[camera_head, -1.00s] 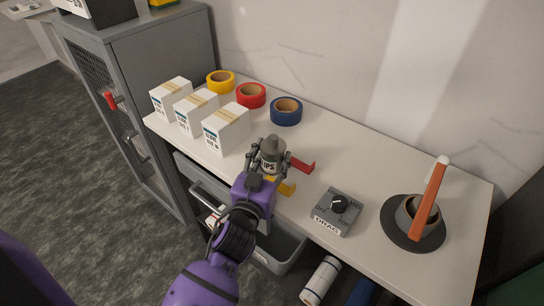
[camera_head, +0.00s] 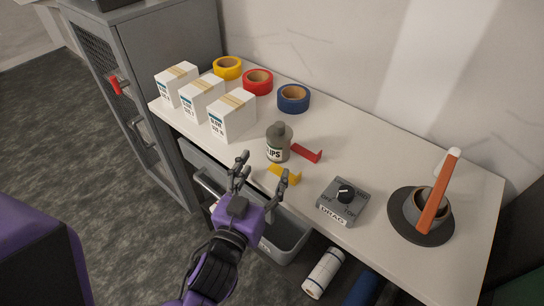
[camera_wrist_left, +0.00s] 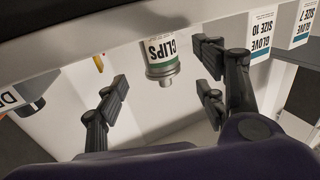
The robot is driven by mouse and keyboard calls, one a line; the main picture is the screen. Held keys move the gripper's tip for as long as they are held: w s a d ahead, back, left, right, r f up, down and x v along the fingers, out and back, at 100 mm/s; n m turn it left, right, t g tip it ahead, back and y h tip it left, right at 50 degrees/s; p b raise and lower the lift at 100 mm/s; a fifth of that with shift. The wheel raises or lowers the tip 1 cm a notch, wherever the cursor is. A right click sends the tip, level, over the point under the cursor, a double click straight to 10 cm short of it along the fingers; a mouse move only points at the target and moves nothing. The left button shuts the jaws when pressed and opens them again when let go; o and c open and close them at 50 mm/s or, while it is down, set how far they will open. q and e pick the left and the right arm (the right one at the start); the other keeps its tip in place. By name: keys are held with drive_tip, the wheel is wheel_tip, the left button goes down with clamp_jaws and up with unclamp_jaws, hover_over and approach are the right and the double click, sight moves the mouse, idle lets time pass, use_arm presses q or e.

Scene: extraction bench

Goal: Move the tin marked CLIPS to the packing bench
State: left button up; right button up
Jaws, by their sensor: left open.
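The tin marked CLIPS (camera_head: 278,143) is a grey-green tin with a white label and a narrower top. It stands upright on the white bench (camera_head: 375,164), near its front edge. My left gripper (camera_head: 263,175) is open and empty, in front of the tin and apart from it. In the left wrist view the tin (camera_wrist_left: 161,55) shows upside down beyond the two open fingers (camera_wrist_left: 160,95), with a gap between. My right gripper is not in view. I cannot tell which surface is the packing bench.
A red bracket (camera_head: 307,152) and a yellow bracket (camera_head: 285,174) lie close to the tin. White glove boxes (camera_head: 233,117) and tape rolls (camera_head: 293,98) stand behind and left. A grey dial box (camera_head: 342,202) and a bowl with an orange-handled tool (camera_head: 437,200) are right.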

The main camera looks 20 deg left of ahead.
use_arm(q)
drive_tip(key=shift+s+f, duration=0.15)
drive_tip(key=shift+s, duration=0.95)
drive_tip(key=s+a+f+g, duration=0.15)
drive_tip(key=s+f, duration=0.25)
drive_tip(key=f, duration=0.4)
drive_tip(key=s+a+f+g, duration=0.1)
drive_tip(key=s+f+g, duration=0.2)
drive_tip(key=s+f, duration=0.35)
drive_tip(key=s+a+f+g, duration=0.1)
drive_tip(key=s+f+g, duration=0.4)
drive_tip(key=s+f, duration=1)
drive_tip(key=shift+s+a+f, duration=0.2)
drive_tip(key=shift+s+a, duration=0.05)
drive_tip(key=shift+a, duration=0.1)
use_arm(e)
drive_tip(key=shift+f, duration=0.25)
use_arm(q)
drive_tip(key=shift+g, duration=0.25)
drive_tip(key=shift+w, duration=0.1)
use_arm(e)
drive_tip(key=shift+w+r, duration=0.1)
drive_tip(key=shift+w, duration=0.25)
